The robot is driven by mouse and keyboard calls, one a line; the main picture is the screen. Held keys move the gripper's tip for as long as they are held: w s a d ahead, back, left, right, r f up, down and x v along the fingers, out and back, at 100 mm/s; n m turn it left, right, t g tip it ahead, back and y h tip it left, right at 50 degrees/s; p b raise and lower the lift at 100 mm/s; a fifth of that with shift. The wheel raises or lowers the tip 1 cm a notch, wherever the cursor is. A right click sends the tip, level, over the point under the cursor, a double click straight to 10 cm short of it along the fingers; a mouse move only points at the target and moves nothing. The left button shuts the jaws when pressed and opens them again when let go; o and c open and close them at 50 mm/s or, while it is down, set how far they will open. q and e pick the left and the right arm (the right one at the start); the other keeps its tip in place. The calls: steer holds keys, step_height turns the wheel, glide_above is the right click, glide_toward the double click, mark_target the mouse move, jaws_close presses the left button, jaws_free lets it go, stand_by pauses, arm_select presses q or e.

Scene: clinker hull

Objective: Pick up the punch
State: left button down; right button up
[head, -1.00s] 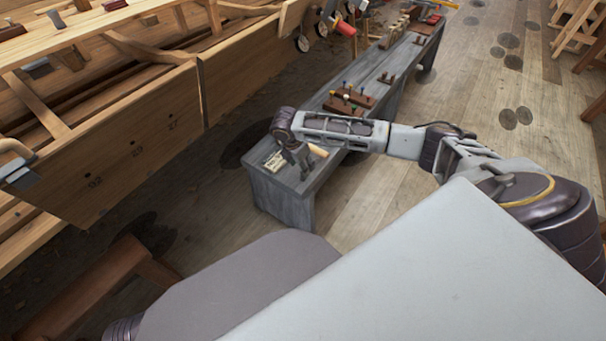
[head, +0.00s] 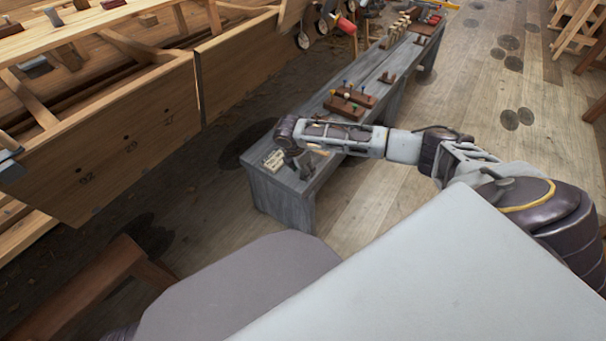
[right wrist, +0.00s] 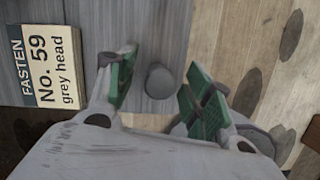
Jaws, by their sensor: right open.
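In the right wrist view a round grey head (right wrist: 159,81), apparently the punch seen end-on from above, shows over the grey bench between my right gripper's fingers. My right gripper (right wrist: 157,76) is open, its green pads apart on either side of the head, with a visible gap to each. In the head view my right gripper (head: 303,170) is low over the near end of the grey bench (head: 280,202). My arm and gripper mostly hide the punch there. My left gripper is out of view.
A card reading "FASTEN No. 59 grey head" (right wrist: 47,65) lies left of the gripper. Wooden racks (head: 347,107) with small coloured tools stand farther along the bench. The planked hull (head: 120,145) is to the left; open floor (head: 480,120) lies right.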

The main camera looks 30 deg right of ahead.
stand_by(0.4)
jaws_close()
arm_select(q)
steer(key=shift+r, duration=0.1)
arm_select(e)
steer(key=shift+r, duration=0.2)
